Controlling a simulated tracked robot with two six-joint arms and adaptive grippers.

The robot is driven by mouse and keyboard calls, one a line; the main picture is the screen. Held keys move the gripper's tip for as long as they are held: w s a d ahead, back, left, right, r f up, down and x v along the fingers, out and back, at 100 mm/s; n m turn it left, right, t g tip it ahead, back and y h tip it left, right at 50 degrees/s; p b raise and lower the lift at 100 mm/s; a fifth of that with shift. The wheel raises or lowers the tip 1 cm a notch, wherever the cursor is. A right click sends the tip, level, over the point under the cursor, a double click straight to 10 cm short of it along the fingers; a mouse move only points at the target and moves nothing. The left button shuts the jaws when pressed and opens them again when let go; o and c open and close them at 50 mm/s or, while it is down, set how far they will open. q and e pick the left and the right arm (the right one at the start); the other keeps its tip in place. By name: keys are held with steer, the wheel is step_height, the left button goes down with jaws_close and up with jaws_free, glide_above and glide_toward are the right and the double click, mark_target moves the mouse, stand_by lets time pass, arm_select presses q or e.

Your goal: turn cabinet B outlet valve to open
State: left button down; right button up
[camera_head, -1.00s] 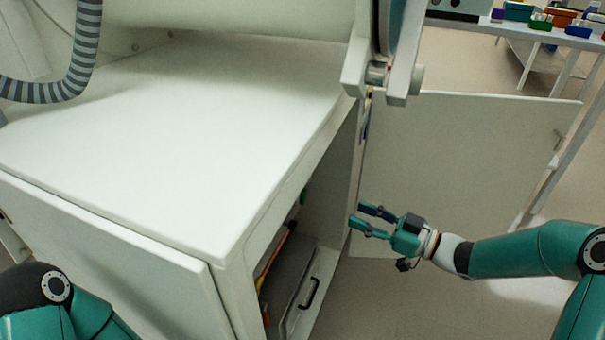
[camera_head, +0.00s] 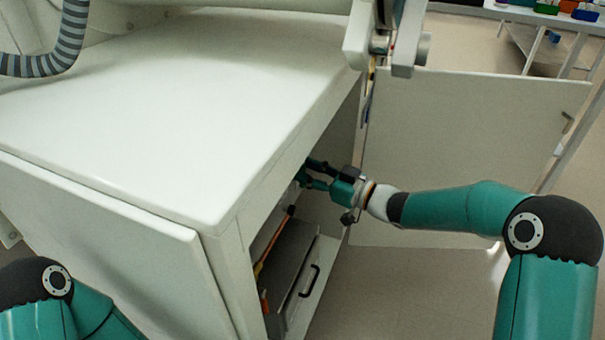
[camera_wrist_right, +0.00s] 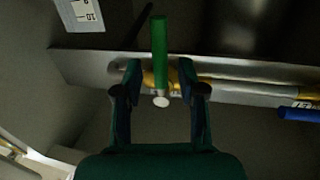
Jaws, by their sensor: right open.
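In the right wrist view a green valve lever (camera_wrist_right: 159,45) with a round silver hub lies over a horizontal pipe with yellow bands (camera_wrist_right: 215,85). My right gripper (camera_wrist_right: 160,75) is open, one finger on each side of the lever, with gaps visible on both sides. In the head view this gripper (camera_head: 308,173) reaches into the open side of the white cabinet (camera_head: 170,105), and the lever is hidden there. No label names the valve. My left gripper is out of view; only part of my left arm shows at lower left.
A blue handle (camera_wrist_right: 299,114) is on the pipe at the right. A gauge or label plate (camera_wrist_right: 82,12) is at upper left. An open white door (camera_head: 465,150) stands behind my right arm. A grey case (camera_head: 288,265) with a black handle is low in the cabinet.

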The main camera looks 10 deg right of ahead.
steer(key=shift+x, duration=0.85)
steer(key=shift+c, duration=0.2)
jaws_close()
